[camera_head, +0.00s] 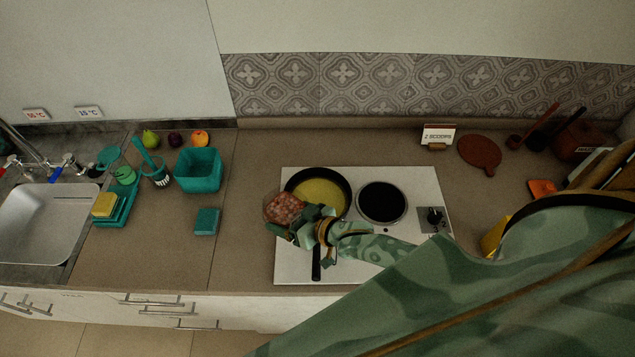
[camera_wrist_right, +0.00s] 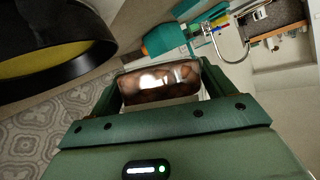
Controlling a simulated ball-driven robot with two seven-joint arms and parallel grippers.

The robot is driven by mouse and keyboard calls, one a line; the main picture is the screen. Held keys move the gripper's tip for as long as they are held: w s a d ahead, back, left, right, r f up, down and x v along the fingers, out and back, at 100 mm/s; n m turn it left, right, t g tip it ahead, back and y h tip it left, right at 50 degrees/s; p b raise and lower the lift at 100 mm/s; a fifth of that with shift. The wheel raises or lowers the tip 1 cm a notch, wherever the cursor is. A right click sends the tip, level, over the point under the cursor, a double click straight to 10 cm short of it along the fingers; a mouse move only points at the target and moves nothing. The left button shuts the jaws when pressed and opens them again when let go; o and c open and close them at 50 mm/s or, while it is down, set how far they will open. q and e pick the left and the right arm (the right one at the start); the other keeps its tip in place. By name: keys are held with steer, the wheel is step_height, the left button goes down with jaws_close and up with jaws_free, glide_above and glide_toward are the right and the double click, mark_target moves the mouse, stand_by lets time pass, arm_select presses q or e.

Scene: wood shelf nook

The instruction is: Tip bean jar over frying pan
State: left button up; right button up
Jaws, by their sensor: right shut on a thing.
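The black frying pan (camera_head: 344,205) with a yellow inside sits on the left burner of the white cooktop, its handle toward the front edge. Part of the pan also shows at the upper left of the right wrist view (camera_wrist_right: 95,68). My right gripper (camera_head: 303,222) is shut on the bean jar (camera_head: 281,208), which has speckled reddish-brown contents. The jar is at the pan's left front rim in the head view; its exact height and tilt are unclear there. The right wrist view shows the glossy jar (camera_wrist_right: 160,82) between the fingers. My left gripper is not in view.
A second burner (camera_head: 382,202) and a knob (camera_head: 434,217) are to the right. A teal bin (camera_head: 199,171), a teal block (camera_head: 206,221) and a sink (camera_head: 45,222) are left.

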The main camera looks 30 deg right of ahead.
steer(key=shift+w+d+f+m+y+b, duration=0.15)
steer(key=shift+d+f+m+y+b, duration=0.25)
steer(key=shift+b, duration=0.35)
steer(key=shift+d+r, duration=0.15)
steer(key=shift+r, duration=0.05)
steer(key=shift+w+d+f+m+b, duration=0.2)
steer(key=shift+m+b, duration=0.1)
steer(key=shift+b, duration=0.15)
steer(key=shift+s, duration=0.1)
steer(key=shift+d+b, duration=0.2)
steer(key=shift+b, duration=0.2)
steer(key=shift+m+y, duration=0.3)
steer(key=shift+y, duration=0.1)
steer(key=shift+d, duration=0.15)
steer(key=shift+r+b, duration=0.15)
steer(key=shift+b, duration=0.25)
